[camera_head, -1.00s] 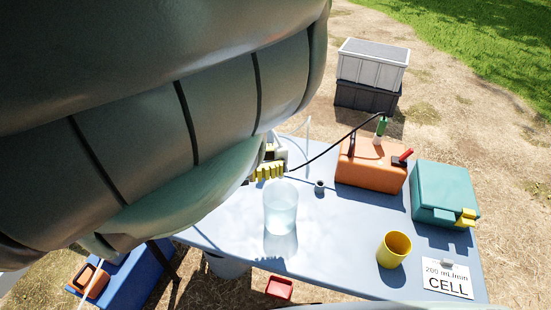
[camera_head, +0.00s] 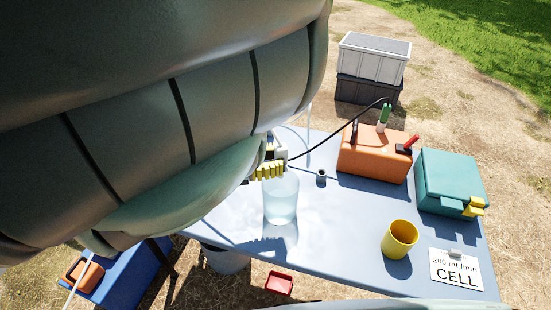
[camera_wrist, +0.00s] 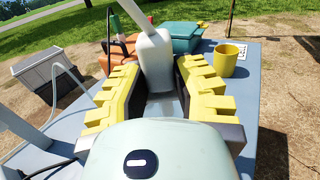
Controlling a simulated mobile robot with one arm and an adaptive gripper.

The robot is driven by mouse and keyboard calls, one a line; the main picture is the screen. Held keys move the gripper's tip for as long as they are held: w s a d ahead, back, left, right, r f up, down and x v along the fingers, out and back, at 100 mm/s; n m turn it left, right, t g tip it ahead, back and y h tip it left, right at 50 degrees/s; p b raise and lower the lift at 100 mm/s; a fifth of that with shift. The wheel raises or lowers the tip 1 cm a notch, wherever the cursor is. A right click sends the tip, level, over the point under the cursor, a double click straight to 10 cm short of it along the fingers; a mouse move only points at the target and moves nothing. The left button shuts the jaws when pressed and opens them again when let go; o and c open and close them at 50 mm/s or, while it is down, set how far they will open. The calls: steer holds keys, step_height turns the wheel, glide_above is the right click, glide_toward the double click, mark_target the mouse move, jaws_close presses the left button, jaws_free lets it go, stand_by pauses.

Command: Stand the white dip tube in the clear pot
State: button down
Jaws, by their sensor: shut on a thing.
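The clear pot (camera_head: 281,203) stands upright on the table in the head view, just below and right of my gripper. My gripper (camera_head: 268,170) has yellow ridged pads and overlaps the pot's upper left rim in the picture. In the wrist view my gripper (camera_wrist: 155,90) is shut on the white dip tube (camera_wrist: 153,60), a thick white body with a thinner tube rising from its top. Its lower end is hidden by the gripper. I cannot tell whether it is over the pot, which I cannot make out in the wrist view.
The pale blue table (camera_head: 330,240) holds an orange case (camera_head: 373,160), a teal box (camera_head: 448,180), a yellow cup (camera_head: 399,239), a small grey piece (camera_head: 321,177) and a CELL card (camera_head: 456,268). A black hose arcs behind.

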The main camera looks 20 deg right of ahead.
mark_target(275, 180)
steer(key=shift+f, duration=0.15)
steer(key=shift+f+b, duration=2.9)
steer(key=shift+f+b, duration=0.4)
steer(key=shift+w+f, duration=0.1)
steer(key=shift+f, duration=0.15)
